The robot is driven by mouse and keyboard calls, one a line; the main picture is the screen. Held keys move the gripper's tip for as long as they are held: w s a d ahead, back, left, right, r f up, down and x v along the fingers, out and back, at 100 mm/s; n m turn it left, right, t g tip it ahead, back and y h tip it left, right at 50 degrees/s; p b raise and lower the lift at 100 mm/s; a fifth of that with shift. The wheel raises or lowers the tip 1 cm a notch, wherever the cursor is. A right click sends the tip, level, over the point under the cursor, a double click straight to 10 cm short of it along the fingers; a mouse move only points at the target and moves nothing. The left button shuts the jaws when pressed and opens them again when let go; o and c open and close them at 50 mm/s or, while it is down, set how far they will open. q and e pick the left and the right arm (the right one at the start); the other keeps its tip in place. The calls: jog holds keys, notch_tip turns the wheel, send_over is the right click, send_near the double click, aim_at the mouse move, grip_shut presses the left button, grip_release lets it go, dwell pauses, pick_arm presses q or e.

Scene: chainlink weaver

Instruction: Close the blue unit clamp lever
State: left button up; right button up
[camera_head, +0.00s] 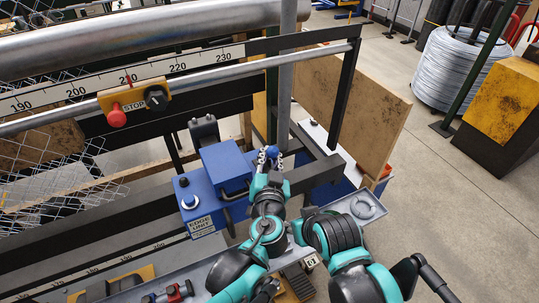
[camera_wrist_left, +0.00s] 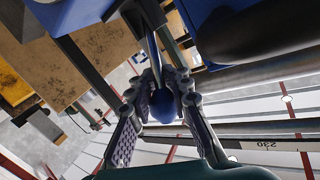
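The blue unit (camera_head: 225,165) is a blue block on the machine frame in the head view. Its lever ends in a round blue knob (camera_head: 272,152), which also shows in the left wrist view (camera_wrist_left: 162,106). My left gripper (camera_head: 269,158) is at the knob, just right of the blue block. In the left wrist view its two grey fingers (camera_wrist_left: 163,95) lie on both sides of the knob and appear closed on it. The lever's dark shaft runs away beyond the fingertips.
A yellow bracket (camera_head: 135,100) with a red stop button and a black knob hangs on the rail above left. A number scale (camera_head: 130,84) runs behind. A wooden board (camera_head: 365,105) stands right of the gripper. A grey tray (camera_head: 365,208) lies near my arms.

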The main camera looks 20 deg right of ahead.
pick_arm(q)
jog(key=o, duration=0.5)
jog(key=shift+d, duration=0.1)
jog(key=shift+s, duration=0.15)
jog(key=v, duration=1.2)
